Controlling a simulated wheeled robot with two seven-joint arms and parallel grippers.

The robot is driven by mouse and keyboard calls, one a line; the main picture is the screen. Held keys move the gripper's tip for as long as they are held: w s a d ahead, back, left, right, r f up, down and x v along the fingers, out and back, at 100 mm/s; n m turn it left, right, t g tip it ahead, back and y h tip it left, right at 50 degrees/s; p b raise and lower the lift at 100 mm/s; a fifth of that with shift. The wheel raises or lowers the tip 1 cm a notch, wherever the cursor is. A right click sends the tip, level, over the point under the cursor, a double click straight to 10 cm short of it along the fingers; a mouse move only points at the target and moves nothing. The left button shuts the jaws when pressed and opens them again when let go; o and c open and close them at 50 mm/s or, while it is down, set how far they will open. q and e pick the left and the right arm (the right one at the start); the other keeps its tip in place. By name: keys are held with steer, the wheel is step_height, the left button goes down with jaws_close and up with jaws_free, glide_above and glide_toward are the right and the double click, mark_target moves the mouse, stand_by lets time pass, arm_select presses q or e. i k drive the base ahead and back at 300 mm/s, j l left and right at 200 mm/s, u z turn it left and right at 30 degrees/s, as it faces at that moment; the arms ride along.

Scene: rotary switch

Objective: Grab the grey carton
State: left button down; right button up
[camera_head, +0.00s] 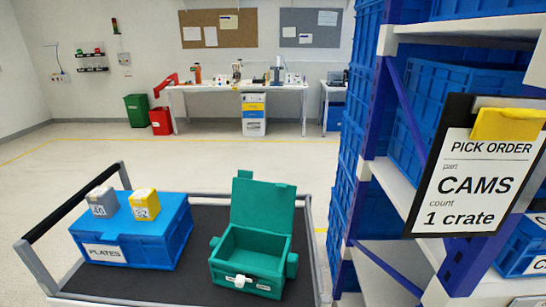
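A small grey carton (102,201) stands upright on the lid of a blue crate (170,245) labelled PLATES. A yellow carton (145,205) stands just to its right on the same lid. The crate sits on a cart with a dark top (205,284) at the lower left. Neither of my grippers is in view.
A green box (268,280) with its lid raised and inside empty stands on the cart's right part. The cart has a black handle (78,200) at its left. A shelf rack (376,160) with blue crates and a pick order clipboard (478,180) fills the right. Open floor lies behind the cart.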

mark_target(104, 202)
steer(key=u, duration=1.25)
steer(key=i+j+z, duration=0.25)
steer(key=j+z, duration=0.15)
steer(key=i+j+z, duration=0.15)
steer(key=j+z, duration=0.7)
steer(key=j, duration=0.2)
steer(key=j+z, duration=0.85)
steer(key=j, duration=0.25)
steer(key=k+j+z, duration=0.2)
steer(key=j+z, duration=0.25)
steer(key=j, duration=0.05)
